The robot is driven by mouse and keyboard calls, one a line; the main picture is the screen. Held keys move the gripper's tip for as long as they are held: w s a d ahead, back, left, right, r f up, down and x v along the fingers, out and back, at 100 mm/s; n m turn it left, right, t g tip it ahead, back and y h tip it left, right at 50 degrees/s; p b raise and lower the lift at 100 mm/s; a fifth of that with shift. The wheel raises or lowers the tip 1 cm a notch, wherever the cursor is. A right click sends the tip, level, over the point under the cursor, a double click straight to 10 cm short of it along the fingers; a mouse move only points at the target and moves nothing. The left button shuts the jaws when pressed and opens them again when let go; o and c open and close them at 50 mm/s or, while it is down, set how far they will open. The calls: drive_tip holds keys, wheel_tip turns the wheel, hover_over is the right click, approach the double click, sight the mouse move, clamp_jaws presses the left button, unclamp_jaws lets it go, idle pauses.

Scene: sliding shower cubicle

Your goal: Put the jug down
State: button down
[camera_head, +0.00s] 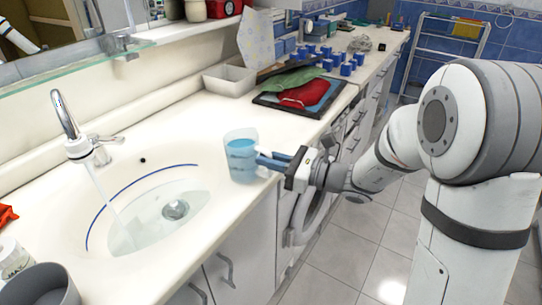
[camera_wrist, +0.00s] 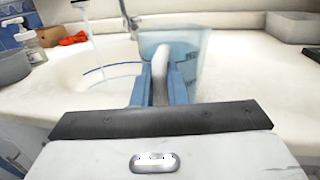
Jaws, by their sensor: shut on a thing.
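A clear jug (camera_head: 241,158) with blue liquid or tint shows at the counter's front, just right of the sink. Its handle points toward my gripper. My gripper (camera_head: 272,163) is shut on the jug's handle. In the wrist view the pale handle (camera_wrist: 162,70) sits between the blue fingers of my gripper (camera_wrist: 160,84), and the jug's body (camera_wrist: 186,58) is beyond them. The jug looks upright. I cannot tell whether its base touches the counter (camera_head: 200,135).
The sink (camera_head: 150,220) is left of the jug, with water running from the tap (camera_head: 75,140). A dark tray (camera_head: 325,97) with red and green cloths lies behind the jug to the right. A white bin (camera_head: 229,80) stands behind. Some counter around the jug is clear.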

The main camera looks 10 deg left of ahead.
drive_tip(key=c, duration=1.5)
unclamp_jaws()
drive_tip(key=shift+o, duration=0.2)
drive_tip(key=v, duration=1.2)
drive_tip(key=s+d+f+n+g+h, duration=0.1)
drive_tip(key=s+f+n+g+h, duration=0.2)
drive_tip(key=s+n+h, duration=0.3)
drive_tip(key=s+d+f+n+g+h, duration=0.2)
drive_tip(key=s+n+g+h, duration=0.15)
drive_tip(key=s+n, duration=0.35)
drive_tip(key=s+d+n+t+h, duration=0.2)
drive_tip(key=d+n+t+h, duration=0.3)
drive_tip(key=d, duration=0.6)
drive_tip(key=n+h, duration=0.2)
drive_tip(key=h, duration=0.1)
drive_tip(key=shift+r, duration=0.3)
drive_tip(key=shift+s, duration=0.1)
